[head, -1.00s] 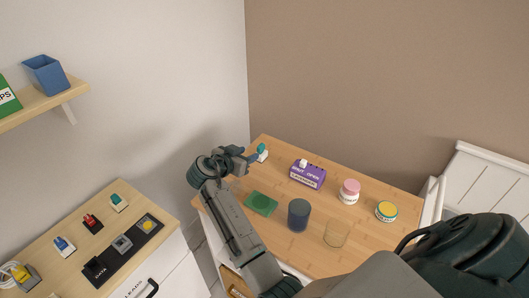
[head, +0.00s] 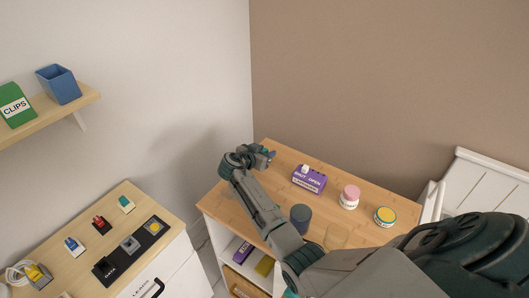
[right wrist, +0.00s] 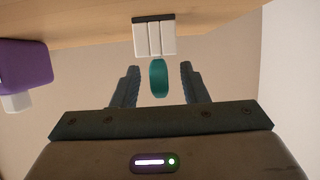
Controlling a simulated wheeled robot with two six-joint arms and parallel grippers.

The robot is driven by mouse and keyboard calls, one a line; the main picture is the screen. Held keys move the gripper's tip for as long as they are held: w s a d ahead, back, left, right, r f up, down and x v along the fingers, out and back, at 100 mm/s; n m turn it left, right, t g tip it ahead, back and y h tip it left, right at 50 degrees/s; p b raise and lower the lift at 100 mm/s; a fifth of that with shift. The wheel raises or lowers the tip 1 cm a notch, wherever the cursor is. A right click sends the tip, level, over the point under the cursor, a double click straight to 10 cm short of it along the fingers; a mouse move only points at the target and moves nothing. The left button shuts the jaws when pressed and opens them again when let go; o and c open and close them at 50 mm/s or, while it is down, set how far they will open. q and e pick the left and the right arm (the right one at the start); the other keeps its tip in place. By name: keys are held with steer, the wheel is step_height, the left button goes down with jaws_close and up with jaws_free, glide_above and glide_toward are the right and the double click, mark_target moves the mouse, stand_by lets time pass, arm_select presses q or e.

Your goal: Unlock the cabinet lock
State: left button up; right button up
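A purple box (head: 309,179) with a white knob and the words SHUT and OPEN sits on the wooden desk top (head: 375,192). The small label under these words is too small to read. My right gripper (head: 268,157) is left of it, at the desk's far left corner. In the right wrist view its fingers (right wrist: 158,85) are open around a teal tab (right wrist: 158,78) on a white block (right wrist: 154,38), with gaps on both sides. The purple box (right wrist: 25,66) also shows there, at the left. The left gripper is not in view.
A dark cup (head: 300,217), a pink-lidded jar (head: 350,196) and a yellow-lidded tin (head: 385,216) stand on the desk. A clear glass is partly hidden by my right arm. A lower cabinet (head: 125,236) at left bears several switches. A wall shelf (head: 45,117) is upper left.

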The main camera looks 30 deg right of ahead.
jaws_close()
